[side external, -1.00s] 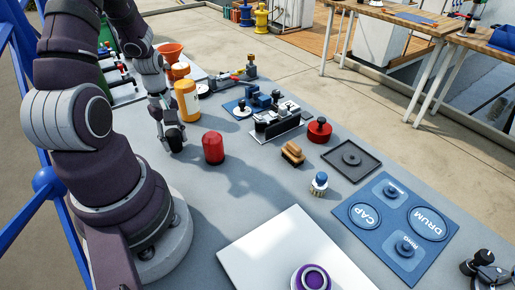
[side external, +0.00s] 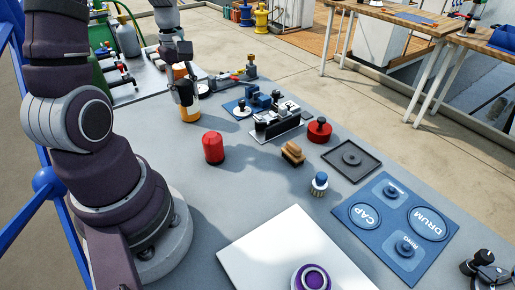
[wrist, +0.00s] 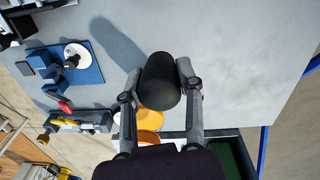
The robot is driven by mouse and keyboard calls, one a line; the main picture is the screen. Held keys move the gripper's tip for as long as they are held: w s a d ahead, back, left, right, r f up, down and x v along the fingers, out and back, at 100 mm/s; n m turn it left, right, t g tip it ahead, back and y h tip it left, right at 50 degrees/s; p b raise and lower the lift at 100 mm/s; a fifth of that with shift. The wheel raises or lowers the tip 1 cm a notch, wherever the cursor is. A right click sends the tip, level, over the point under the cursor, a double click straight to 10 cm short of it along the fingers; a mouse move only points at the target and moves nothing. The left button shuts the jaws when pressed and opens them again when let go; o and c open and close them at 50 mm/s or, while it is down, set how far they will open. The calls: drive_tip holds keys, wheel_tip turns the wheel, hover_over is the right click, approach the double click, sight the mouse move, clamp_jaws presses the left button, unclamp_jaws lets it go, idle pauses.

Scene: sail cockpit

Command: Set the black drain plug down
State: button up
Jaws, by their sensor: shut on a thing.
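My gripper (wrist: 160,90) is shut on the black drain plug (wrist: 160,80), a dark rounded cylinder between its two fingers in the wrist view. In the side external view my gripper (side external: 184,90) is above the table near the back left, in front of the orange bottle (side external: 191,114). The plug shows there only as a small dark shape, partly hidden by the fingers. In the wrist view the plug is held over the grey table (wrist: 225,60), and the orange bottle (wrist: 150,119) is partly hidden behind it.
A red cylinder (side external: 213,147) stands nearby. A blue mat with parts (side external: 235,110), a black-and-silver device (side external: 277,123), a red knobbed part (side external: 319,130), a brush (side external: 292,152) and a dark square tray (side external: 370,170) lie right.

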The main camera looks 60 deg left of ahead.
approach(233, 131)
wheel_tip(233, 131, down, 6)
drive_tip(key=shift+f, duration=0.15)
drive_tip(key=shift+f, duration=0.15)
drive_tip(key=o, duration=1)
